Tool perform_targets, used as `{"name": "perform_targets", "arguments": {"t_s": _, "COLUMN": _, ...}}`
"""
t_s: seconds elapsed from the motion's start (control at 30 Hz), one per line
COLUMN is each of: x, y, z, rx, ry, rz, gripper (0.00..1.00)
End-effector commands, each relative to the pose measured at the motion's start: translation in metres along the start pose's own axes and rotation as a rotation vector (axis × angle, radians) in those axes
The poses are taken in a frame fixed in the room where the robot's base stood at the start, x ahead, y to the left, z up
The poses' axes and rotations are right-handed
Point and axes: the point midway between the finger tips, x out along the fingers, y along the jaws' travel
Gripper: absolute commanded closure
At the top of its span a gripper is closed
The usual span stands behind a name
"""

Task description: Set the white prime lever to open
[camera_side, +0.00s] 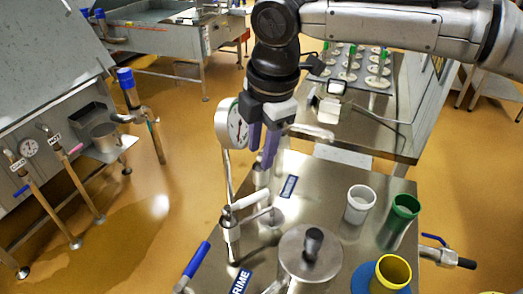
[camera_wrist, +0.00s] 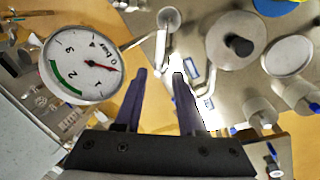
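The white lever (camera_side: 248,200) sits on top of an upright metal valve in the side view, near a blue label (camera_side: 240,282) reading PRIME. It slants up to the right, below my gripper. My gripper (camera_side: 262,152) points down above it, with its two purple fingers apart and nothing between them. The wrist view also shows the spread fingers (camera_wrist: 159,74). A pale bar with a round end (camera_wrist: 168,20) lies beyond their tips there; I cannot tell whether it is the white lever. No finger visibly touches the lever.
A pressure gauge (camera_side: 232,123) stands close beside my gripper and shows large in the wrist view (camera_wrist: 82,63). A blue-handled lever (camera_side: 197,260) is at the lower left. A lidded steel pot (camera_side: 309,258) and white, green and yellow cups (camera_side: 360,203) stand to the right.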

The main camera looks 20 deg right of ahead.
Motion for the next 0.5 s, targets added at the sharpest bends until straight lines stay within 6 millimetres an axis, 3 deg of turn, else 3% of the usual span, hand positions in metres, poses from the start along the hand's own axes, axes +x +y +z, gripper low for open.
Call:
{"name": "perform_targets", "arguments": {"t_s": 0.03, "x": 0.000, "y": 0.000, "z": 0.000, "rx": -0.018, "ry": 0.000, "rz": 0.001, "gripper": 0.71}}
{"name": "perform_targets", "arguments": {"t_s": 0.2, "x": 0.006, "y": 0.003, "z": -0.001, "rx": -0.245, "ry": 0.000, "rz": 0.019, "gripper": 1.00}}
{"name": "perform_targets", "arguments": {"t_s": 0.5, "x": 0.021, "y": -0.018, "z": 0.003, "rx": -0.988, "ry": -0.040, "rz": 0.050, "gripper": 1.00}}
